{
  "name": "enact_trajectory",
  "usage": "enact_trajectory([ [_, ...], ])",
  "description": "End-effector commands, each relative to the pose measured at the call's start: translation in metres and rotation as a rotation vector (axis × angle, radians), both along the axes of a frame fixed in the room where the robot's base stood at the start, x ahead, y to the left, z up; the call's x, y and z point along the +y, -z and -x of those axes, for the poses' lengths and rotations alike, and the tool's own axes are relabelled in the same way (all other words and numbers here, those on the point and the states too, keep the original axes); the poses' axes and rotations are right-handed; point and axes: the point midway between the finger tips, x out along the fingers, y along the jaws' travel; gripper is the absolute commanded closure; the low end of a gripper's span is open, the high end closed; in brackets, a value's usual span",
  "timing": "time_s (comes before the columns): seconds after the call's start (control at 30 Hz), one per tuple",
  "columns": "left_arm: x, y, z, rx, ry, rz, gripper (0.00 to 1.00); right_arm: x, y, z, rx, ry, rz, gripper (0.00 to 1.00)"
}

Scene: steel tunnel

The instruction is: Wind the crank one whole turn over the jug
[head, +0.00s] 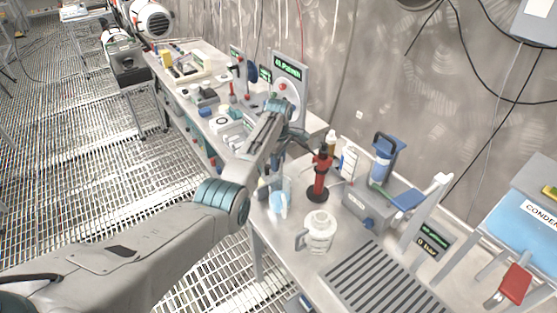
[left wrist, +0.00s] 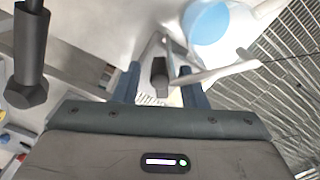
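A clear, pale jug (head: 318,232) with a handle on its left stands near the front of the bench. I cannot tell for sure which part is the crank; a dark handle-like piece (left wrist: 160,76) on a pale bar shows between my left fingers in the left wrist view. My left gripper (head: 279,160) is above the bench, behind the jug, partly hidden by my own arm. In the left wrist view my left gripper (left wrist: 160,88) has its two dark fingers apart, with gaps beside that piece. My right gripper is not in view.
A blue-and-white vessel (head: 278,204) stands near the bench edge; a red upright tool (head: 319,175) is behind the jug. A grooved grey tray (head: 385,280) lies in front. A blue box (head: 535,215) and a red lever (head: 515,283) are at right. Grated floor is left.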

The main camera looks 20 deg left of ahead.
Motion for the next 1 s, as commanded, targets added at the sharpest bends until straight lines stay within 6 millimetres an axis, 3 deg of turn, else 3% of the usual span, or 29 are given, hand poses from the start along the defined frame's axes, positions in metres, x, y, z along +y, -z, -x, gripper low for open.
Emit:
enact_trajectory([
  [0.03, 0.0, 0.0, 0.0, 0.0, 0.0, 0.0, 0.72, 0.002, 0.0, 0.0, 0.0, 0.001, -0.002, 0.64],
  [0.17, 0.0, 0.0, 0.0, 0.0, 0.0, 0.0, 0.98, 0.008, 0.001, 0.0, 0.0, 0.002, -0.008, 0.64],
  [0.2, 0.0, 0.0, 0.0, 0.0, 0.0, 0.0, 1.0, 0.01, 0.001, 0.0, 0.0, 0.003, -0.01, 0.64],
  [0.33, 0.0, -0.002, 0.001, 0.0, 0.012, 0.0, 1.0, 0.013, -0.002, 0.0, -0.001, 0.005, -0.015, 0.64],
  [0.63, 0.002, -0.004, 0.01, 0.001, 0.221, 0.0, 1.0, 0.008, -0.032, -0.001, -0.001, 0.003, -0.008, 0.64],
  [1.0, 0.002, 0.0, 0.011, 0.0, 0.267, -0.001, 1.0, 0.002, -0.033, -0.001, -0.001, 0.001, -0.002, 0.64],
])
